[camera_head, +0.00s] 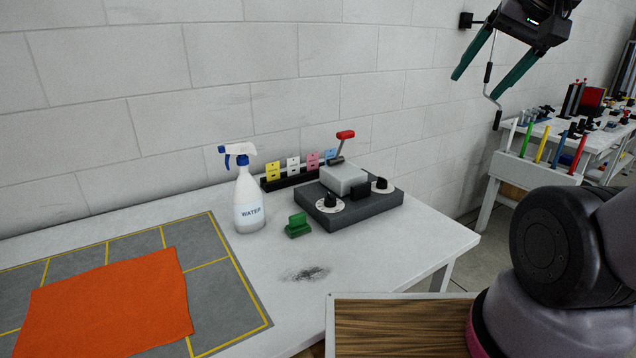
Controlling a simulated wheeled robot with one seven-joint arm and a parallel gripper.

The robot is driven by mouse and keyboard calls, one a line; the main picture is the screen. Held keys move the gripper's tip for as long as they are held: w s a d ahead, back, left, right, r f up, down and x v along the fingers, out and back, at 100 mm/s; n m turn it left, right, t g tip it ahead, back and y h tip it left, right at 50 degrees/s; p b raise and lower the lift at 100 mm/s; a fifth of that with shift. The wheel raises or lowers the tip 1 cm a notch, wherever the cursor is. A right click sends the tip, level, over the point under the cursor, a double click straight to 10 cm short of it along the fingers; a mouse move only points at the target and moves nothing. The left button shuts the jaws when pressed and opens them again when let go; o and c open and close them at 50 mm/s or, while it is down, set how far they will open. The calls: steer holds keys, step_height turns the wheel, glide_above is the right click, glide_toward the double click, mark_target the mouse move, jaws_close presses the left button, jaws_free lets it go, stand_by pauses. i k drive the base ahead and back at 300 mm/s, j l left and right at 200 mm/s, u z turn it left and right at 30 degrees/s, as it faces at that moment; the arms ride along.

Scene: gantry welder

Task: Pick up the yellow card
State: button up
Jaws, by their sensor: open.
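The yellow card (273,171) stands upright at the left end of a black card rack (290,181) at the back of the white table, near the wall. White (293,165), pink (313,160) and blue (330,155) cards stand to its right in the same rack. My gripper (475,92) is in the air at the upper right, well above and to the right of the card. Its two green fingers are spread apart, with nothing between them.
A white spray bottle (248,200) stands left of the rack, close to the yellow card. A grey control box (348,207) with a red-tipped lever (345,134) stands in front of the rack's right part. A green block (297,226) and orange cloth (110,305) lie nearer.

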mark_target(272, 169)
steer(key=i+l+u, duration=0.1)
steer(key=l, duration=0.2)
steer(key=i+l, duration=0.1)
steer(key=l, duration=0.2)
steer(key=i+l+u, duration=0.15)
steer(key=l, duration=0.15)
steer(key=u, duration=1.4)
